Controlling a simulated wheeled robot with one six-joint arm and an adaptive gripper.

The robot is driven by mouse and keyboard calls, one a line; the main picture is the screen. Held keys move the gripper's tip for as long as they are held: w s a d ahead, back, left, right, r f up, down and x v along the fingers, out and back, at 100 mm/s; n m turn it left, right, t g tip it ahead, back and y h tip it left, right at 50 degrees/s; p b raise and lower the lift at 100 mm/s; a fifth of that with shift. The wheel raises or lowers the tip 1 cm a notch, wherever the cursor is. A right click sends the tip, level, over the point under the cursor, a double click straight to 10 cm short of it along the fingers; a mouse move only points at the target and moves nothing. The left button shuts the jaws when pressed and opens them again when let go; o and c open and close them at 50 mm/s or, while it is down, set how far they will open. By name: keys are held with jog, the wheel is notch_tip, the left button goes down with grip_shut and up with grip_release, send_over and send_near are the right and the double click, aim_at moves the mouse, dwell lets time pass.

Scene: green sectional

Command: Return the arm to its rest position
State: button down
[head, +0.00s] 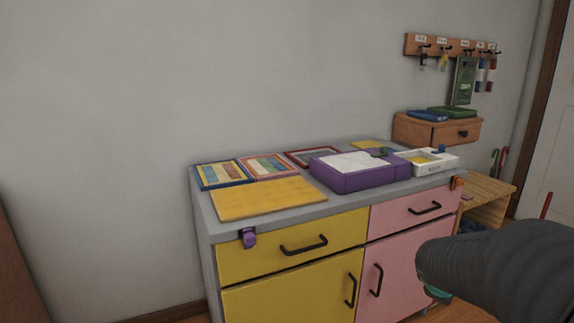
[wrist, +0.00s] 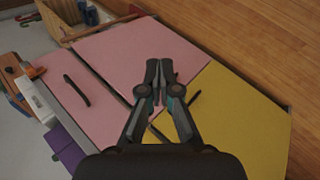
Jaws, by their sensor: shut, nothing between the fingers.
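My gripper (wrist: 159,75) is shut and empty in the wrist view, its fingertips together over the pink and yellow fronts of the cabinet (wrist: 140,50). In the head view, a dark part of my arm shows at the lower right, in front of the cabinet's right side; the fingers are hidden or out of the picture there. The cabinet (head: 210,224) has a grey top, a yellow drawer and door on the left, and a pink drawer and door on the right. All of these look closed.
On the cabinet top lie a yellow board (head: 265,198), several framed pictures, a purple box (head: 350,180) and a white tray (head: 432,167). A wooden box (head: 415,132) and hook rail (head: 415,45) are at right. A wooden stand (head: 490,188) is beside the cabinet. Bare wall is at left.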

jog(key=s+a+r+m+y, duration=0.2)
jog(key=s+a+m+y, duration=0.1)
jog(key=s+a, duration=0.6)
jog(key=s+a+r+m+y, duration=0.2)
jog(key=s+a+m, duration=0.3)
jog(key=s+a, duration=0.5)
jog(key=shift+a+r+m+y, duration=0.2)
jog(key=shift+r+m+y, duration=0.15)
jog(key=shift+r, duration=0.5)
